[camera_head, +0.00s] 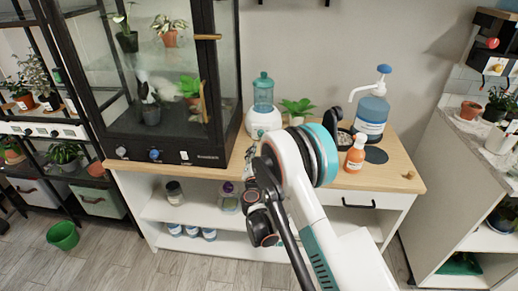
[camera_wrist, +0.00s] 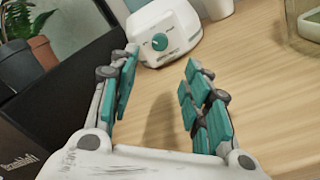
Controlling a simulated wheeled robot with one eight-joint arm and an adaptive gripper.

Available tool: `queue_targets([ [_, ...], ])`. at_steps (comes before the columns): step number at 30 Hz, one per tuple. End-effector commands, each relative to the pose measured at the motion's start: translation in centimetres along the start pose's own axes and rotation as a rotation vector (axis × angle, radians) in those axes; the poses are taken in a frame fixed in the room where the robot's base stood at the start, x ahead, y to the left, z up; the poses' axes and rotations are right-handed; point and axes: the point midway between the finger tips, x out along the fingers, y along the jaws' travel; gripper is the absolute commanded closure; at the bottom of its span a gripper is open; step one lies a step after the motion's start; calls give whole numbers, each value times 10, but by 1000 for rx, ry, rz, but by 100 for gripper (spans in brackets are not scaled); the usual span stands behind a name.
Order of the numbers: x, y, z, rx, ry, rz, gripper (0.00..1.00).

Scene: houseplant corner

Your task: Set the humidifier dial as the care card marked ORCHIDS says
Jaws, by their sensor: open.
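The humidifier (camera_head: 263,118) stands on the wooden top, with a white base and a teal tank. In the wrist view its white base (camera_wrist: 178,22) shows at the top, with a round teal dial (camera_wrist: 159,41) on the front. The dial's marks are too small to read. My gripper (camera_wrist: 160,70) is open and empty, its teal-padded fingers pointing toward the dial, which lies beyond the fingertips. In the head view my gripper (camera_head: 251,158) is low in front of the humidifier, partly hidden by my arm. I cannot make out a card marked ORCHIDS.
A black glass cabinet (camera_head: 165,145) stands close on the left. A potted plant (camera_head: 297,108), a blue pump bottle (camera_head: 371,115) and an orange bottle (camera_head: 355,154) stand to the right. The wooden top (camera_wrist: 255,100) around my fingers looks clear.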

Motion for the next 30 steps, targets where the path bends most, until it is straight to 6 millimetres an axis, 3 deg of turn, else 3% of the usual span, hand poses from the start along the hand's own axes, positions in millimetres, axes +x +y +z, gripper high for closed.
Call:
queue_targets([
  [24,-17,2,10,-3,27,0,56],
  [30,1,-3,6,-3,29,-1,56],
])
